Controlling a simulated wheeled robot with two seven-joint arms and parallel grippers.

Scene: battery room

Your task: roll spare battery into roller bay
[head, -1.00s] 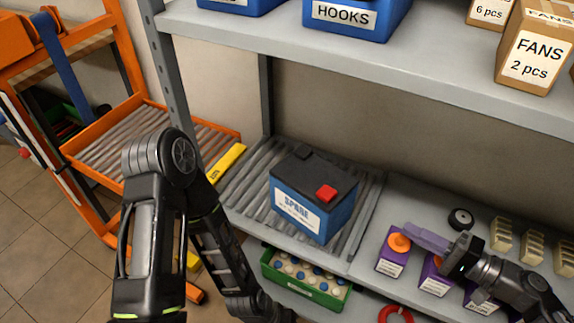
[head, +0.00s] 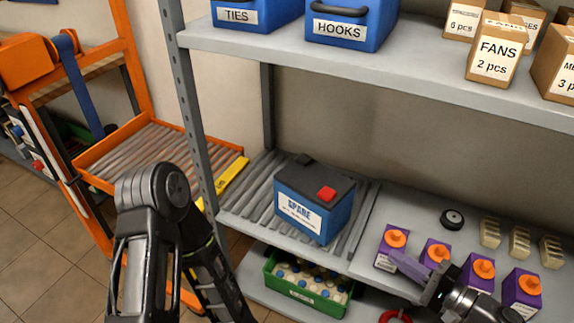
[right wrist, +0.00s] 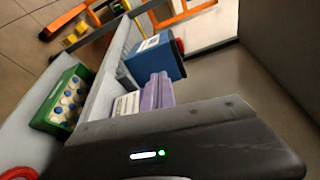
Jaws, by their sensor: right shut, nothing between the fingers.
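The spare battery (head: 315,205), blue with a dark top, a red terminal cap and a SPARE label, stands upright on the grey roller section (head: 240,207) of the lower shelf. An orange-framed cart with its own roller tray (head: 150,152) stands left of the shelf. My right gripper (head: 394,256) has purple fingers, shut and empty, in front of the purple boxes, right of and apart from the battery. In the right wrist view its fingers (right wrist: 158,90) lie close together, with the battery (right wrist: 158,58) beyond them. My left arm shows at left; its gripper is out of view.
Purple boxes with orange knobs (head: 482,270) stand by my right gripper. A yellow bar (head: 232,174) lies between cart and shelf. A shelf post (head: 190,110) rises there. A green crate (head: 305,288) sits below. The upper shelf holds blue bins (head: 350,22) and cartons.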

